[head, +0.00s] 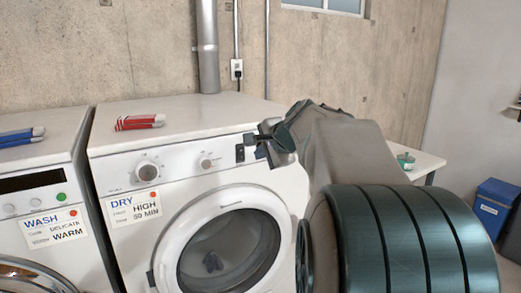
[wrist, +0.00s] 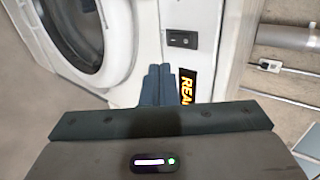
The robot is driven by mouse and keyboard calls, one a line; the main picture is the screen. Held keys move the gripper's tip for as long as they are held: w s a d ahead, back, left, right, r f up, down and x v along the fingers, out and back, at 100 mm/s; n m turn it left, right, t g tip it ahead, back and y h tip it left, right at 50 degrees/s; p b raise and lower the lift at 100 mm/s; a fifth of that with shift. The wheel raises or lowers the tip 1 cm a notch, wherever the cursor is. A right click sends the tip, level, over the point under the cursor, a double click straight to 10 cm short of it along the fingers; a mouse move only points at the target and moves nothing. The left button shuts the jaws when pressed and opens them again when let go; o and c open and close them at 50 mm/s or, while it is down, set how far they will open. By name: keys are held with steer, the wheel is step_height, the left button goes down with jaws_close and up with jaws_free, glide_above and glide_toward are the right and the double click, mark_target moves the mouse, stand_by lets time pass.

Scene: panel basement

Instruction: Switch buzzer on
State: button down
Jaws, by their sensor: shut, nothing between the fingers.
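A small black rocker switch (wrist: 182,39) sits on the white front panel of the dryer (head: 175,130). It also shows in the head view (head: 240,153) near the panel's right end. I see no readable "buzzer" label by it, and I cannot tell its position. My gripper (wrist: 158,80) is shut and empty. In the wrist view its fingertips are just below and left of the switch, apart from it in the picture. In the head view my gripper (head: 252,138) is at the panel's upper right, close to the switch. My arm hides the panel's right edge.
The dryer's knobs (head: 148,170) and its round door (head: 225,245) are left of and below the switch. A red folded item (head: 140,121) lies on top. A washer (head: 35,200) stands left. A black sticker with yellow letters (wrist: 187,87) is beside my fingers.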

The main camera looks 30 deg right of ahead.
steer(key=p, duration=0.2)
glide_toward(241, 159)
steer(key=x, duration=0.5)
steer(key=shift+w+f, duration=0.4)
steer(key=shift+w, duration=0.2)
